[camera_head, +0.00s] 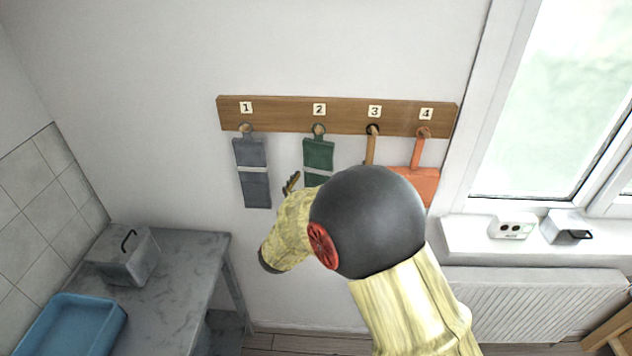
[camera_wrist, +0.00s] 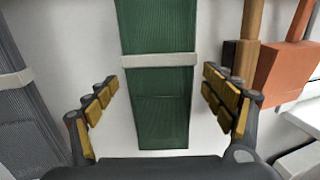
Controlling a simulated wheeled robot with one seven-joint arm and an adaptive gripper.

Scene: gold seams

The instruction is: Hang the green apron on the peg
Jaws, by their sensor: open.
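The green apron (camera_head: 318,152) hangs by its ring on the peg under number 2 of the wooden peg board (camera_head: 283,117). In the wrist view the apron (camera_wrist: 162,110) hangs straight down, with a pale band across it. My gripper (camera_head: 291,183) is in front of the wall near the apron's lower part, which my arm partly hides in the head view. In the wrist view my gripper (camera_wrist: 164,95) is open, with one finger on each side of the apron. No finger visibly touches the cloth.
A grey apron (camera_head: 254,172) hangs at peg 1, left of the green one. A wooden-handled tool (camera_head: 371,148) hangs at peg 3 and an orange dustpan-like thing (camera_head: 427,185) at peg 4. A grey table (camera_head: 185,275) with a blue tray (camera_head: 112,312) and a grey lidded box (camera_head: 128,262) stands at left.

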